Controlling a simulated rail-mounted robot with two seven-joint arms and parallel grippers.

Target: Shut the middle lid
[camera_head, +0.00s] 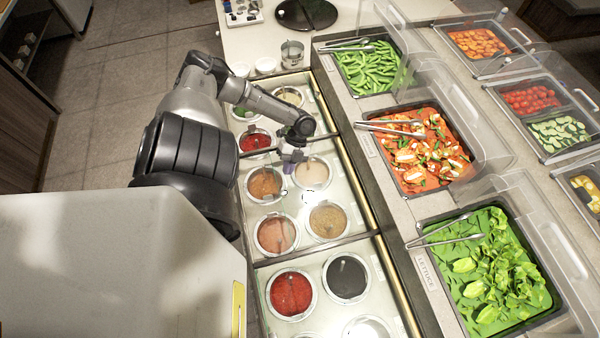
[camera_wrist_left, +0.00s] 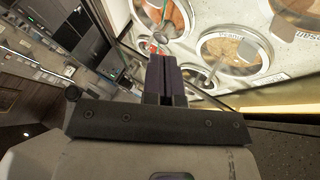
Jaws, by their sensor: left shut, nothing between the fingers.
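The sauce counter has clear lids over its wells, in back, middle and front sections. The middle lid (camera_head: 290,216) is a clear pane over several round wells with tan and orange sauces; whether it lies fully flat is hard to tell. My left gripper (camera_head: 291,166) is shut and empty, pointing down at the far end of the middle section, close to a dark lid edge. I cannot tell whether it touches the pane. In the left wrist view the purple fingers (camera_wrist_left: 165,70) are together, with a clear pane's edge and wells beyond them. My right gripper is not in view.
The front section has a red sauce well (camera_head: 291,293) and a black one (camera_head: 346,277). Trays of green peppers (camera_head: 368,68), mixed vegetables (camera_head: 430,150) and lettuce (camera_head: 490,265) with tongs stand to the right behind clear guards. A metal cup (camera_head: 292,54) stands at the far end.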

